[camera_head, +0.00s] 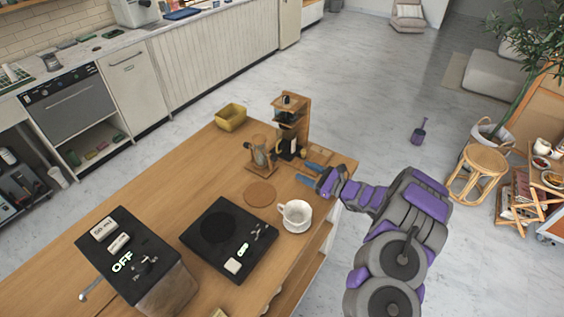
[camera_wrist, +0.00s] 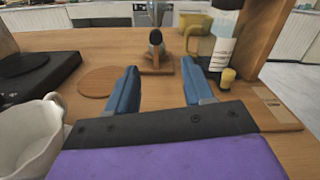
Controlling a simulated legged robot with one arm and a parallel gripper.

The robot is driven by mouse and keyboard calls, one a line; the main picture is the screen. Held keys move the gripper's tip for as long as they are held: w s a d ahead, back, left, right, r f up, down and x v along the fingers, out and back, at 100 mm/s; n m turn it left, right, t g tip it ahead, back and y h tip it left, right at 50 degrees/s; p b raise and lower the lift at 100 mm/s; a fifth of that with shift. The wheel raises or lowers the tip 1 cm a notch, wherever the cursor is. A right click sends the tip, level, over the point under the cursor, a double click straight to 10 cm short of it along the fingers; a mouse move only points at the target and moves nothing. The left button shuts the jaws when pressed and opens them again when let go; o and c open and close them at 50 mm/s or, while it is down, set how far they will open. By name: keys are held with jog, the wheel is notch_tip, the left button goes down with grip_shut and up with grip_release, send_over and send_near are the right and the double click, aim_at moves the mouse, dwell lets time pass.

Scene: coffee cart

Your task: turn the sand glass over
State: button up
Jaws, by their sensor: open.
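The sand glass (camera_head: 260,155) stands on the wooden counter left of the tall wooden stand, its glass set in a wooden frame. In the wrist view the sand glass (camera_wrist: 156,62) is straight ahead, a little beyond the fingertips, its top cut off by the picture edge. My gripper (camera_head: 307,174) is at the counter's right side, its blue fingers pointing left. In the wrist view my gripper (camera_wrist: 160,75) is open, with nothing between the fingers. The sand glass is apart from both fingers.
The wooden coffee stand (camera_head: 303,117) is close beside the gripper, right of the sand glass. A white cup (camera_head: 296,216), a round coaster (camera_head: 260,193) and a black scale (camera_head: 213,238) lie nearer. A yellow container (camera_head: 231,117) is behind.

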aim_at(277, 160)
jog(key=x, duration=0.6)
jog(key=s+b+x, duration=0.1)
jog(key=x, duration=0.2)
jog(key=shift+w+a, duration=0.2)
jog(key=shift+a, duration=0.5)
jog(key=shift+w+a, duration=0.2)
jog(key=shift+w, duration=0.15)
jog(key=shift+w+r+b, duration=0.1)
jog(key=shift+w+b, duration=0.2)
jog(key=shift+w, duration=0.1)
jog(key=shift+a, duration=0.65)
jog(key=c, duration=0.3)
jog(key=shift+d, duration=0.3)
jog(key=c, duration=0.5)
grip_shut()
